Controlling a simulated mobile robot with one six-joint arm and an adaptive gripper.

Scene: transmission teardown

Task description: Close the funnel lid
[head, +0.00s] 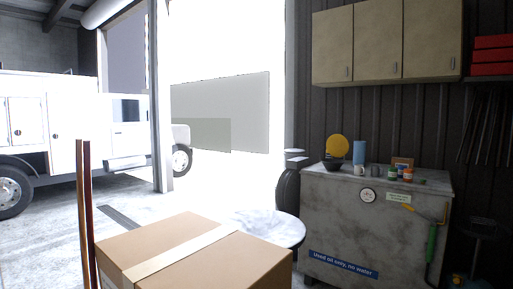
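A dark funnel (333,165) sits on the left part of the top of a grey used-oil tank (345,225). A round yellow lid (338,146) stands raised, roughly upright, above and behind the funnel's mouth. The funnel is small in the picture, and the hinge between it and the lid cannot be made out. My gripper is not in view.
A blue cylinder (359,152), a white mug (359,170) and several small bottles stand right of the funnel. A cardboard box (195,255) and a round table (265,226) are in front. Cabinets (387,42) hang above. A green-handled tool (432,243) is at the tank's right.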

